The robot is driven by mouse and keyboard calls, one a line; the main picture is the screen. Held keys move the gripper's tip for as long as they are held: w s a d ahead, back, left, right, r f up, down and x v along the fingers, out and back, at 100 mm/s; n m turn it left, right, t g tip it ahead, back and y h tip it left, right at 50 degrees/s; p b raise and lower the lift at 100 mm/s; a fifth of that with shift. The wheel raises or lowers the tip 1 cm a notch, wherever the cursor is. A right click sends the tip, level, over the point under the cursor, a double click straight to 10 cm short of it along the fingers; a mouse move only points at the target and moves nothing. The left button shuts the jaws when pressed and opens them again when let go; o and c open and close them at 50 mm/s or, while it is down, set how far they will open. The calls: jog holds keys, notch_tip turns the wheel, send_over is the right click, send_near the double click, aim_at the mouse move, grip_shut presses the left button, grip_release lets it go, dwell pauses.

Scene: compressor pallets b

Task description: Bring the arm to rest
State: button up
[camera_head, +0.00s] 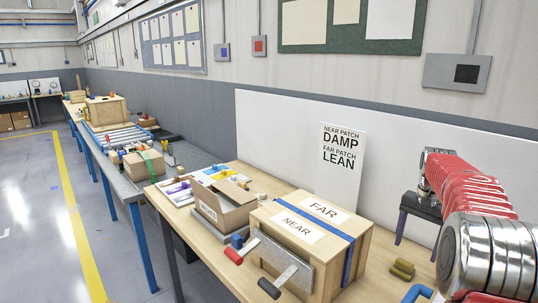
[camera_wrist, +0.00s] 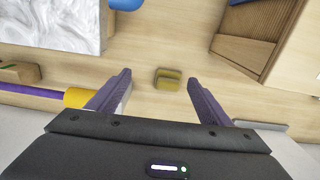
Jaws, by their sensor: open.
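My arm reaches in from the right of the head view, with a red sleeve and metal rings. My gripper (camera_head: 415,235) hangs over the right side of the wooden table, its purple fingers pointing down. In the wrist view my gripper (camera_wrist: 160,78) is open, with nothing held. A small olive-yellow piece (camera_wrist: 168,79) shows on the table between the fingertips in that view, apart from them. Olive-yellow pieces (camera_head: 402,269) also lie on the table below my gripper in the head view.
A wooden crate (camera_head: 360,262) with FAR and NEAR labels and a blue strap stands left of my gripper. An open cardboard box (camera_head: 222,206) is beyond. A DAMP/LEAN sign (camera_head: 340,162) leans behind.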

jog(key=s+a+r+n+t, duration=0.1)
jog(key=s+a+r+n, duration=0.1)
jog(key=s+a+r, duration=0.45)
jog(key=s+a+r+n+t, duration=0.2)
jog(key=s+a+r+n, duration=0.1)
jog(key=s+a, duration=0.6)
jog(key=s+a+f+n+t, duration=0.1)
jog(key=s+a+f+n, duration=0.1)
jog(key=s+a, duration=0.3)
jog(key=s+a+f+n+t, duration=0.1)
jog(key=s+a+f, duration=0.3)
jog(key=s, duration=0.8)
jog(key=shift+a+f+n+t, duration=0.15)
jog(key=shift+a+n+t, duration=0.15)
jog(key=shift+a+n, duration=0.6)
